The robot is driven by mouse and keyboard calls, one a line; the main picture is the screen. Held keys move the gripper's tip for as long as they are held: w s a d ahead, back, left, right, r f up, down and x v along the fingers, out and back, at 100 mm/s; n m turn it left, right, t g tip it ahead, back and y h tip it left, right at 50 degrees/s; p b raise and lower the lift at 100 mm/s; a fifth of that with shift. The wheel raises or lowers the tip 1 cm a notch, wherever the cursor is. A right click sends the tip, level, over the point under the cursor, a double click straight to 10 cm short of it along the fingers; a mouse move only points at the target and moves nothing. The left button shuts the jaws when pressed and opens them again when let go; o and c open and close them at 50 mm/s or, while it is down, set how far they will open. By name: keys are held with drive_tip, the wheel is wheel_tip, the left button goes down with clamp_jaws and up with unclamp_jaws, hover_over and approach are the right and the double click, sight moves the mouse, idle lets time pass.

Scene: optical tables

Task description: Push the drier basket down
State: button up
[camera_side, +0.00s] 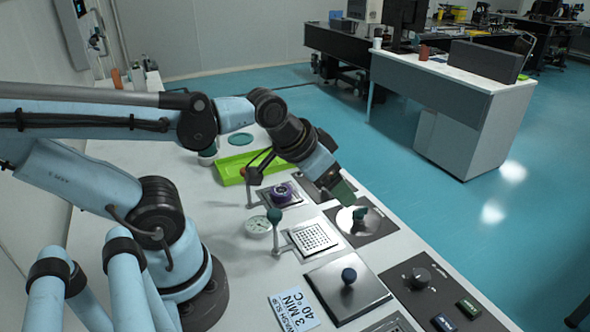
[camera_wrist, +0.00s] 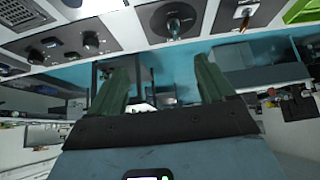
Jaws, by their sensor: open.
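My gripper (camera_side: 345,192) is in the air above the right edge of the counter, left of and above a teal knob on a round plate (camera_side: 358,214). In the wrist view my gripper's two green fingers (camera_wrist: 162,85) are spread apart with nothing between them. I cannot tell for sure which part is the drier basket. A perforated square plate (camera_side: 314,238) in a metal frame is a likely one, and it lies apart from my gripper. A post with a green ball knob (camera_side: 275,215) stands at its left.
A purple round part (camera_side: 281,192) sits in another metal frame. A lime tray (camera_side: 240,168) is behind it. A metal lid with a dark knob (camera_side: 348,277), a dial panel (camera_side: 418,279) and a printed sign (camera_side: 293,310) are nearer. Open floor lies to the right.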

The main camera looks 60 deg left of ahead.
idle(0.3)
drive_tip(key=shift+a, duration=0.3)
drive_tip(key=c, duration=0.4)
drive_tip(key=s+a+g, duration=0.1)
drive_tip(key=a, duration=0.2)
drive_tip(key=s+a+r+n+g+y, duration=0.1)
drive_tip(key=a, duration=0.2)
drive_tip(key=s+a+n+g, duration=0.1)
drive_tip(key=a, duration=0.2)
drive_tip(key=shift+a+r, duration=0.15)
drive_tip(key=shift+a, duration=0.2)
clamp_jaws()
drive_tip(key=s+a+g, duration=0.1)
drive_tip(key=s+a, duration=0.1)
drive_tip(key=s+a+r+n+g, duration=0.1)
drive_tip(key=s+a, duration=0.2)
drive_tip(key=s+a+r+g, duration=0.1)
drive_tip(key=s+a, duration=0.1)
drive_tip(key=a, duration=0.1)
drive_tip(key=shift+s+r+n, duration=0.15)
drive_tip(key=shift+s+n, duration=0.05)
drive_tip(key=shift+n, duration=0.2)
drive_tip(key=shift+s+a+r+h, duration=0.1)
drive_tip(key=shift+s+a+h, duration=0.05)
drive_tip(key=shift+s+h, duration=0.2)
